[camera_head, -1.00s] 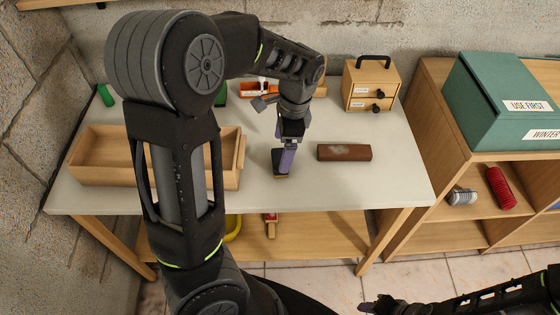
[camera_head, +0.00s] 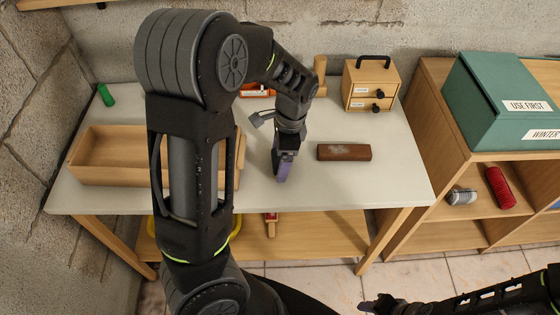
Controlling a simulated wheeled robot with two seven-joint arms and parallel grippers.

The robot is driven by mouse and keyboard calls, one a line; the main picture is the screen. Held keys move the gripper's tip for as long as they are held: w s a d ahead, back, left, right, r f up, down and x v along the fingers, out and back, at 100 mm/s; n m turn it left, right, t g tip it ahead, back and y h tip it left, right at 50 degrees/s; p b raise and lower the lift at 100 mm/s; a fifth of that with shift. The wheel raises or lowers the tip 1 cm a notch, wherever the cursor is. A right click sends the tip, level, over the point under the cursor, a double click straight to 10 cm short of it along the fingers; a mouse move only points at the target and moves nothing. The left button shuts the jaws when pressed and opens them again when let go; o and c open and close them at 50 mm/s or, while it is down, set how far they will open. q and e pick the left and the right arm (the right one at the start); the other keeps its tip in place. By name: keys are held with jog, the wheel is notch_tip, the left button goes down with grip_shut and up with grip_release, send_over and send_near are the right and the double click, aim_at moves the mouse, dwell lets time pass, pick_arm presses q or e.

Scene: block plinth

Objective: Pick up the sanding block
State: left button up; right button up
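A reddish-brown rectangular block (camera_head: 344,152) with a worn greyish patch on top lies flat on the pale tabletop, right of centre; it looks like the sanding block. My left gripper (camera_head: 282,172) points down over the table, to the left of this block and apart from it. A dark finger and a purple part show at its tip. I cannot tell whether the purple part is a finger or something held, nor how wide the fingers are. My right gripper (camera_head: 372,306) is low at the bottom edge, away from the table, its opening unclear.
A wooden tray (camera_head: 95,178) stands at the table's left, partly behind my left arm. A small drawer box (camera_head: 371,84) and an orange item (camera_head: 255,90) stand at the back. A green item (camera_head: 106,95) is back left. The shelf unit (camera_head: 425,105) adjoins at right.

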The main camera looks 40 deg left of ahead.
pick_arm(q)
jog(key=c, duration=1.4)
notch_tip(320, 180, up, 10)
jog(key=shift+r, duration=0.1)
dwell(0.4)
